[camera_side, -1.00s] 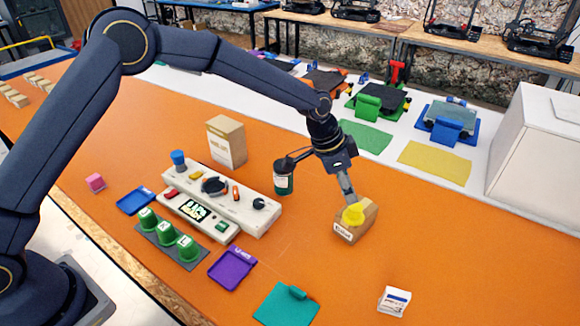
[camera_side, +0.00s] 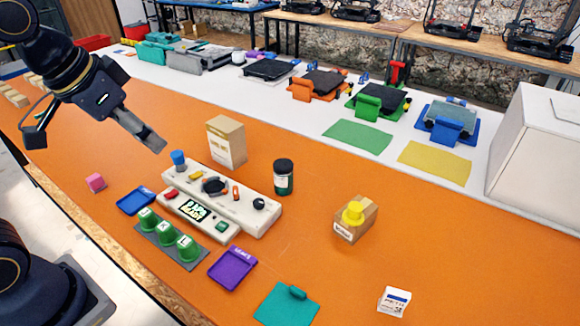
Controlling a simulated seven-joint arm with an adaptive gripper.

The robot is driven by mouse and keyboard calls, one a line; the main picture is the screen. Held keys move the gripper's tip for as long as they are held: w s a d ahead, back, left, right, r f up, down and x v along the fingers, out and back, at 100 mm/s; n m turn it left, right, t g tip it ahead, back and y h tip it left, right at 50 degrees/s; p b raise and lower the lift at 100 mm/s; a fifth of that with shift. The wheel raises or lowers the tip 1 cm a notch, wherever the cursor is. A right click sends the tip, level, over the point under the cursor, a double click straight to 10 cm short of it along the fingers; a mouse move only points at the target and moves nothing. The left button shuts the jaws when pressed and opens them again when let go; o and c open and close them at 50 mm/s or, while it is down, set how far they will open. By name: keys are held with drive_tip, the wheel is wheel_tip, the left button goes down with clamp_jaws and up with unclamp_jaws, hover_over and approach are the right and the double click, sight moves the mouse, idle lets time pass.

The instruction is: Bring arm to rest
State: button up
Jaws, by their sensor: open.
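My gripper (camera_side: 98,143) hangs in the air at the upper left of the side view, above the left part of the orange table (camera_side: 340,275). Its two fingers are spread wide, with nothing between them. My arm is drawn back toward its base at the lower left. A small cardboard box with a yellow knob-like piece on top (camera_side: 355,215) stands on the table at the right, well apart from the gripper.
A beige control panel (camera_side: 250,215), a tan box (camera_side: 226,142) and a dark green jar (camera_side: 283,177) stand mid-table. Green cups (camera_side: 166,233), blue, purple (camera_side: 233,268) and teal trays lie in front. Printers (camera_side: 380,98) line the back.

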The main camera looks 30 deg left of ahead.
drive_tip(key=shift+n, duration=0.8)
drive_tip(key=s, duration=0.1)
drive_tip(key=s+a+f, duration=0.1)
drive_tip(key=s, duration=0.3)
drive_tip(key=shift+a+f, duration=0.35)
drive_tip(key=shift+a, duration=0.05)
